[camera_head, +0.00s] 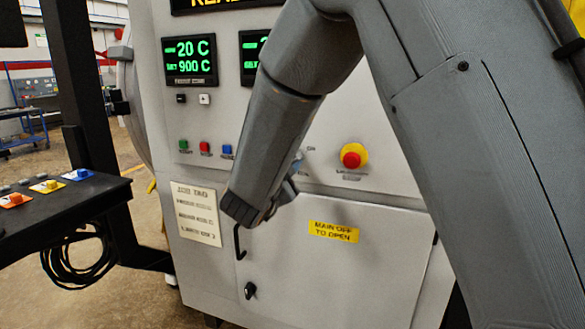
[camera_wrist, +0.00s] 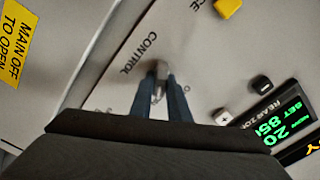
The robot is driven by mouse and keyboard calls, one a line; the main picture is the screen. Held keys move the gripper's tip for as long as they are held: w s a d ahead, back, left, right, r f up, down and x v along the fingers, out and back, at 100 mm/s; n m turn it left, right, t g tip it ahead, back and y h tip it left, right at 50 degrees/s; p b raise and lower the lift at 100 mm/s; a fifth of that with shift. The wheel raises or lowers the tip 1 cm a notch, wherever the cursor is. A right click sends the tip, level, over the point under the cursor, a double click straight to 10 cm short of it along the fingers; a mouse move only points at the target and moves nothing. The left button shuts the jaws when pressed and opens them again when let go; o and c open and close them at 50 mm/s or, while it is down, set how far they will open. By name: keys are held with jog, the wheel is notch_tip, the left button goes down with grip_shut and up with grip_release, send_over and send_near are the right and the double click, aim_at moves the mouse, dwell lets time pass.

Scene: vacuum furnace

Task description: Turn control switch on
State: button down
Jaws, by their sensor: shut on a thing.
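The control switch (camera_wrist: 158,75) shows in the wrist view as a small pale knob beside the printed word "CONTROL". My gripper (camera_wrist: 157,84) is shut on it, one blue-grey finger on each side. The fingers cover most of the knob, so its exact turn is hard to read. In the head view my gripper (camera_head: 291,184) is at the furnace panel, mostly hidden behind my wrist. The switch itself is hidden there; a printed "ON" shows just to the right.
A red emergency button on a yellow base (camera_head: 353,156) sits right of my gripper. Green, red and blue buttons (camera_head: 205,148) are to the left, below lit displays (camera_head: 190,60). A cabinet door (camera_head: 330,265) with a black handle is below. A dark table (camera_head: 60,205) stands at left.

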jog(key=shift+m, duration=0.3)
jog(key=c, duration=1.7)
grip_release()
jog(key=b+v, duration=0.2)
jog(key=v, duration=0.5)
jog(key=shift+s+a, duration=0.1)
jog(key=shift+s, duration=0.25)
